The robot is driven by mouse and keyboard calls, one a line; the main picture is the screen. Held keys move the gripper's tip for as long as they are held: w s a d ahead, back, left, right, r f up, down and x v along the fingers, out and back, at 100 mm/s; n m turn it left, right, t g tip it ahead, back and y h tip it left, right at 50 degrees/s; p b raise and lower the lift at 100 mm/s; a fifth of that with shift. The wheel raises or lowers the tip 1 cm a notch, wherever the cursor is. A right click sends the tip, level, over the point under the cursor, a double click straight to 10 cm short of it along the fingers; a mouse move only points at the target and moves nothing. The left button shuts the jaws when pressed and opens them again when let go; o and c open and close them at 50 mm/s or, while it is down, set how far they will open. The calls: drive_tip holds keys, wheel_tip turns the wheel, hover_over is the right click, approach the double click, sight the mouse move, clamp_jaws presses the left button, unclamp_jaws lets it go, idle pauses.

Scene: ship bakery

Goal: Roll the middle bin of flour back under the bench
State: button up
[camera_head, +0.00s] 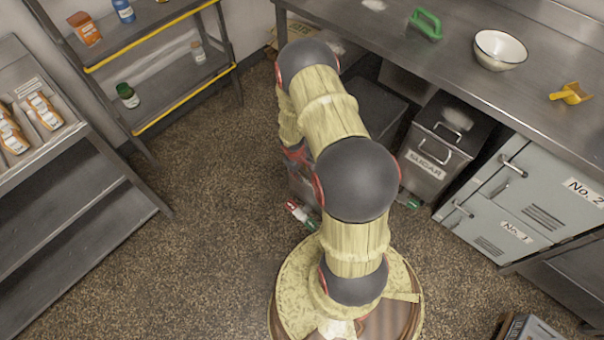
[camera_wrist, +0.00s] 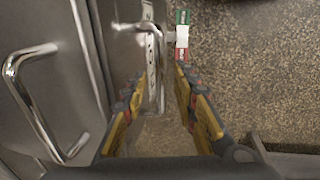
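The middle bin (camera_head: 372,108) is mostly hidden behind my arm in the head view; part of its dark top shows right of the arm. A red, white and green pedal (camera_head: 300,214) shows low on the floor side, out from the bench (camera_head: 460,75). In the wrist view the bin's metal lid with a bar handle (camera_wrist: 40,110) fills the left. My gripper (camera_wrist: 158,78) is open, one finger each side of the bin's upright-looking front handle (camera_wrist: 154,62). The pedal (camera_wrist: 182,36) lies just beyond the right fingertip. I cannot tell whether the fingers touch the handle. The bin's label is unreadable.
The sugar bin (camera_head: 430,152) stands under the bench to the right, beside grey lockers (camera_head: 510,205). Another bin (camera_head: 345,50) is partly visible at the left end. A shelf rack (camera_head: 185,95) stands upper left and a counter (camera_head: 70,220) left. The speckled floor (camera_head: 215,200) between is clear.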

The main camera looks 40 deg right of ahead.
drive_tip(key=shift+f, duration=0.3)
drive_tip(key=shift+c, duration=0.2)
clamp_jaws()
idle(0.7)
